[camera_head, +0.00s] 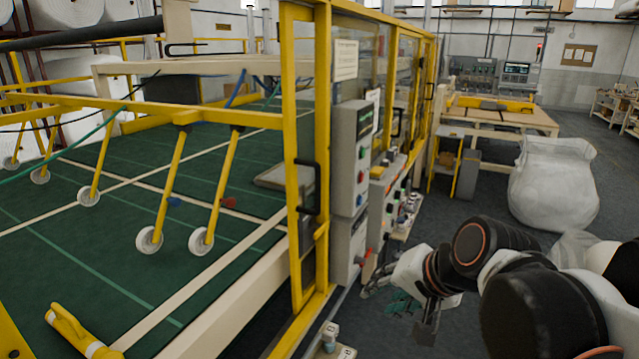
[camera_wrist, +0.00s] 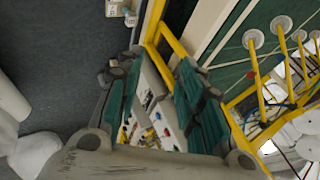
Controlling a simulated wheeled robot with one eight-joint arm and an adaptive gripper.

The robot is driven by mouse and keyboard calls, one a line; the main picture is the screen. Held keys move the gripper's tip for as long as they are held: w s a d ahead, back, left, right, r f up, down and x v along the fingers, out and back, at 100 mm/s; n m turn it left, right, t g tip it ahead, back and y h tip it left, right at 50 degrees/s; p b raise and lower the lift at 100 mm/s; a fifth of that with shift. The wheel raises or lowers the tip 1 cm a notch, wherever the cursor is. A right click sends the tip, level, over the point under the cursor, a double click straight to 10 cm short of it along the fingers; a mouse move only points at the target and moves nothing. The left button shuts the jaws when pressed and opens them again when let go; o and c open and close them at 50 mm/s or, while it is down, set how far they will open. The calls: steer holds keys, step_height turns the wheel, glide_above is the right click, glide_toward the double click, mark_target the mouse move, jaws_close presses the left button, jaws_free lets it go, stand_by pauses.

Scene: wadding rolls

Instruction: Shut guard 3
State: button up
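A yellow-framed guard (camera_head: 292,150) with clear panels stands along the side of the green machine bed (camera_head: 120,220). A black handle (camera_head: 317,188) is on its near yellow post. I cannot read a number on any guard, so I cannot tell which is guard 3. My gripper (camera_head: 400,303) is low to the right of the guard and the control boxes, apart from the handle. In the wrist view my gripper (camera_wrist: 157,78) shows two green-padded fingers spread apart with nothing held. A yellow frame (camera_wrist: 172,42) shows beyond the fingertips.
Grey control boxes (camera_head: 350,160) with coloured buttons are fixed beside the guard. Yellow arms with white wheels (camera_head: 150,239) hang over the bed. A white sack (camera_head: 553,185) and a wooden bench (camera_head: 500,115) stand at the back right.

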steer(key=w+a+r+m+t+y, duration=0.1)
steer(key=w+a+r+m+y, duration=0.3)
steer(key=w, duration=0.6)
steer(key=w+f+m+t+y, duration=0.1)
steer(key=w+m, duration=0.5)
steer(key=w, duration=0.3)
steer(key=w+d+f+m+t+y, duration=0.1)
steer(key=w+d+m+t+y, duration=0.3)
steer(key=w+m, duration=0.8)
steer(key=n+g+y+b, duration=0.1)
steer(key=n+b, duration=0.1)
glide_above(318, 209)
steer(key=w, duration=0.1)
steer(key=shift+f, duration=0.1)
jaws_close()
